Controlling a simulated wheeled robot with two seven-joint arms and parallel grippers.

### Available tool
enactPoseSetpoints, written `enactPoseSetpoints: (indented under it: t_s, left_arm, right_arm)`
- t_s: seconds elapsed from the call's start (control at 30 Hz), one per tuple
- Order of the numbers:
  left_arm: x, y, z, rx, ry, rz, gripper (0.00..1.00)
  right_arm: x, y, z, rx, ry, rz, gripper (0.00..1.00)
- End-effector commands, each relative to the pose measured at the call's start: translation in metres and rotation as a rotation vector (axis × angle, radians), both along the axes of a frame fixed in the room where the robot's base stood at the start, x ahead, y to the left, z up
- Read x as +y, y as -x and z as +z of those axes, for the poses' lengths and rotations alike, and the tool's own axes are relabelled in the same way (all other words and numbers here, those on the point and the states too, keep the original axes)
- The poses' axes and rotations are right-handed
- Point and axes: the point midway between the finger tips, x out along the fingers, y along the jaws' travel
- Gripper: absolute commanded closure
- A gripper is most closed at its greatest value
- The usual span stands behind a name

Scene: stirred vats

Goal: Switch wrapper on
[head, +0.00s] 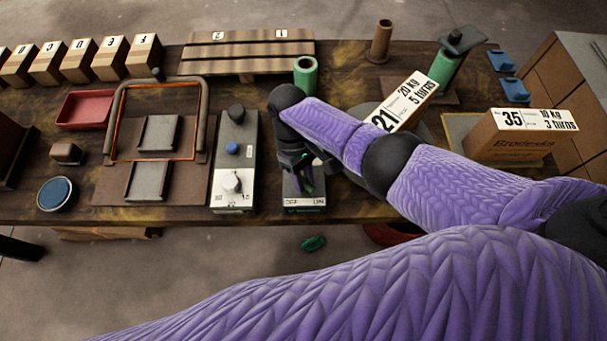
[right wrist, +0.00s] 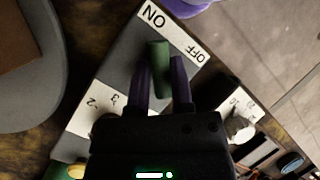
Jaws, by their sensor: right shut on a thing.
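The wrapper's switch box (head: 305,203) stands near the front edge of the bench, with a white strip marked ON and OFF on its front. In the right wrist view the same strip (right wrist: 172,32) lies just beyond the fingertips, ON on the left and OFF on the right. My right gripper (head: 304,178) is over this box, pointing down. In the right wrist view its two dark purple fingers are shut on the green switch handle (right wrist: 158,55), which stands between the two words; its exact setting I cannot tell. My left gripper is not in view.
A grey control box (head: 233,180) with a white knob stands just left of the switch. The orange-edged frame (head: 112,110) is further left.

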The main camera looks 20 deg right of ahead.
Motion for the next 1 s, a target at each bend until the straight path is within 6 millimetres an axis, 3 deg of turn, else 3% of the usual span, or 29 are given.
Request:
enactPoseSetpoints:
  t_s: [0.4,0.43,0.57,0.87,1.0]
  left_arm:
    - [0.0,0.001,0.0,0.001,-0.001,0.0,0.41]
    - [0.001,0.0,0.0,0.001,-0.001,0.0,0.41]
    - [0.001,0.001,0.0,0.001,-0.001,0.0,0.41]
    - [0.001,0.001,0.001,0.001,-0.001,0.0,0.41]
    - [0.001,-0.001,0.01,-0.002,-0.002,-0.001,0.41]
  right_arm:
    - [0.0,0.001,-0.001,0.002,-0.002,0.007,1.0]
    - [0.0,0.001,-0.001,0.002,-0.002,0.007,0.66]
    - [0.0,0.001,-0.001,0.002,-0.002,0.006,0.38]
    - [0.0,-0.001,0.003,0.0,-0.001,0.005,0.38]
    - [0.001,-0.013,0.031,-0.003,-0.002,0.005,0.38]
